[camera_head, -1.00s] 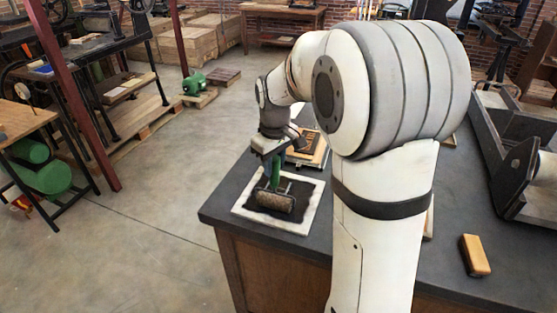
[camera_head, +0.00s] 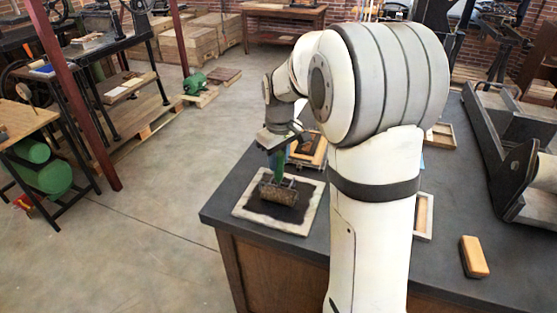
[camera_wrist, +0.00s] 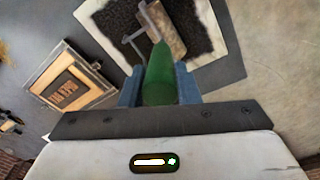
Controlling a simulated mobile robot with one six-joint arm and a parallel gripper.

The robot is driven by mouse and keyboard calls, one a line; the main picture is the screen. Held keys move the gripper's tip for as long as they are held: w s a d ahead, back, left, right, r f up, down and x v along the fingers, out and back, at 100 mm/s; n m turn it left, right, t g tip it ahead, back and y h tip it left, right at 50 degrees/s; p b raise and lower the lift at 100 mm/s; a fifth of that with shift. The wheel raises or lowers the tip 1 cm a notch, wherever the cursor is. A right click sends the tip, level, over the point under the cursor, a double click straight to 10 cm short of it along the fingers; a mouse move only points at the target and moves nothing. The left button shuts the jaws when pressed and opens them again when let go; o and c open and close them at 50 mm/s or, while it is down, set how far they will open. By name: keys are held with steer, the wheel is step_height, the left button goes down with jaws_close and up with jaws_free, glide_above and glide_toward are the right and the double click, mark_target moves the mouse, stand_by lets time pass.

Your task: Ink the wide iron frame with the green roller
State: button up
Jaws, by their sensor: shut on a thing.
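My gripper (camera_head: 277,150) is shut on the green handle (camera_wrist: 159,78) of the roller. The roller's brownish cylinder (camera_head: 278,192) is over the black patch of a pale-edged ink slab (camera_head: 246,209), on or just above it; I cannot tell which. In the wrist view the cylinder (camera_wrist: 162,28) lies ahead of the blue fingers, over the black ink. A framed forme with dark raised letters (camera_wrist: 70,88) lies left of the slab there. In the head view this forme (camera_head: 318,155) is behind the slab, partly hidden by my arm. I cannot tell whether it is the wide iron frame.
A pale-edged tray or frame (camera_head: 424,228) and a wooden tray (camera_head: 440,136) lie right of my arm. A wooden block (camera_head: 474,256) lies near the front, and a dark press (camera_head: 512,150) stands at right. My arm hides the table's middle.

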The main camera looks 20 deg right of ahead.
steer(key=shift+w+d+p, duration=1.25)
steer(key=shift+w+d, duration=1.05)
steer(key=shift+w, duration=0.9)
steer(key=s+a+b, duration=0.3)
steer(key=s+a, duration=0.4)
steer(key=s, duration=0.2)
steer(key=shift+s+b, duration=0.35)
steer(key=shift+s, duration=0.05)
step_height(320, 180, up, 5)
steer(key=p, duration=0.3)
steer(key=shift+p, duration=0.35)
steer(key=shift+f, duration=0.1)
